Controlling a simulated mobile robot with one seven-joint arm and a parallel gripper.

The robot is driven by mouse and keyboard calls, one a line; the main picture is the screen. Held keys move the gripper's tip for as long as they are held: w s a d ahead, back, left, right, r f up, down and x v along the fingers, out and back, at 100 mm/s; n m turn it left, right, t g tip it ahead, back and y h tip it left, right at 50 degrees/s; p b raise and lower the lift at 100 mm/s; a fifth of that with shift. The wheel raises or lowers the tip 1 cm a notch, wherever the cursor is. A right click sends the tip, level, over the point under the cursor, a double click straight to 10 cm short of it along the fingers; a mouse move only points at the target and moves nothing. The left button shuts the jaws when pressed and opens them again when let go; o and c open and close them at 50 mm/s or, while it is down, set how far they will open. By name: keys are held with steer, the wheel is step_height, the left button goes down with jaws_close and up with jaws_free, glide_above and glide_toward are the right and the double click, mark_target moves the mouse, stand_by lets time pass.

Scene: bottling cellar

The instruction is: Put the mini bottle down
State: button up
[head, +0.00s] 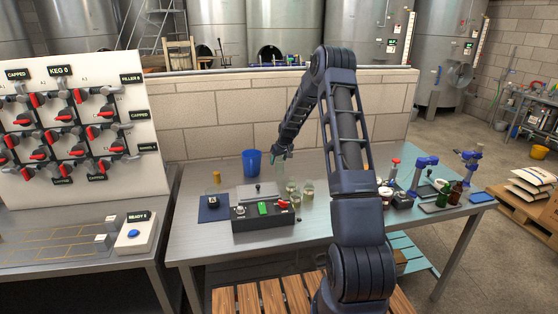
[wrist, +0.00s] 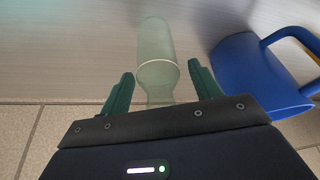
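The mini bottle, a clear pale green glass bottle (wrist: 156,42), is in the middle of the wrist view with its narrower neck end toward my gripper (wrist: 161,70). The two green fingers stand on either side of the neck end, with a visible gap on both sides. My gripper looks open around the bottle. In the head view my gripper (head: 281,153) is low over the back of the metal table (head: 345,160), right of the blue mug. The bottle is too faint there to tell whether its base touches the table.
The blue mug (head: 252,163) is close beside my gripper; it also shows in the wrist view (wrist: 255,80). Small glass jars (head: 308,191) and a black control box (head: 262,214) stand in front. A tiled wall (head: 220,120) rises behind the table. Clamps and bottles stand at the right.

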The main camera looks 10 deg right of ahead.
steer(key=shift+r, duration=0.15)
steer(key=v, duration=1.2)
steer(key=s+a+r+m+h, duration=0.1)
steer(key=s+r, duration=0.9)
steer(key=s, duration=0.2)
steer(key=s+a+r+m, duration=0.1)
steer(key=s+r, duration=0.8)
steer(key=s, duration=0.3)
steer(key=s+d+r+m, duration=0.1)
steer(key=s+m, duration=0.1)
steer(key=s, duration=2.8)
steer(key=shift+s+d+r+h, duration=0.2)
steer(key=shift+s+r+h, duration=0.1)
steer(key=shift+h, duration=0.1)
